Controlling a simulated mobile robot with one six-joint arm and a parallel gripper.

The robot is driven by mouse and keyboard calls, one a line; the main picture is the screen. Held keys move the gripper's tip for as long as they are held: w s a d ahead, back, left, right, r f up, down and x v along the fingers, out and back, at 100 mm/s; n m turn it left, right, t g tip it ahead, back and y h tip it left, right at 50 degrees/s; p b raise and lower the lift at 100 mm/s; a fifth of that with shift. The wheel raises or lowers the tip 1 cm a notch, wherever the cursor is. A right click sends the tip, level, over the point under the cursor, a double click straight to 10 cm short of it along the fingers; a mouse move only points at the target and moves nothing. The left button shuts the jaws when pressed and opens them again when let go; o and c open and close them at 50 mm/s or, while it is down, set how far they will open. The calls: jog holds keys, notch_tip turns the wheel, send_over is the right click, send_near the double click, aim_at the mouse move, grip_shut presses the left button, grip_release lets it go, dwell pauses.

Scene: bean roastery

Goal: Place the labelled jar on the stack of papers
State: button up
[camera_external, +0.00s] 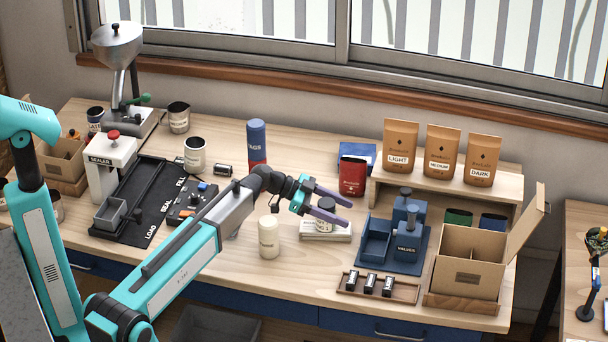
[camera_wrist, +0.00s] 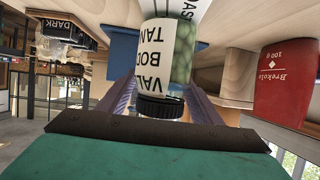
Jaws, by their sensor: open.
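The labelled jar (camera_wrist: 153,50) has a white label with black letters, greenish contents and a black lid. In the external view the jar (camera_external: 326,203) is at the stack of papers (camera_external: 326,234) and looks upright on it, partly hidden by the fingers. The printed white papers (camera_wrist: 192,10) also show right by the jar's base in the wrist view. My gripper (camera_external: 348,214) is open, with its purple fingers on either side of the jar near the lid. In the wrist view the gripper (camera_wrist: 160,88) shows gaps beside the lid. Whether a finger touches the jar is unclear.
A cream canister (camera_external: 268,238) stands left of the papers. A tray of small dark-lidded jars (camera_external: 378,287) lies in front. Some bare tabletop surrounds the papers.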

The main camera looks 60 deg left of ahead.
aim_at(321, 201)
jog(key=shift+r, duration=0.1)
jog(key=b+v, duration=0.3)
jog(key=v, duration=0.9)
dwell(0.5)
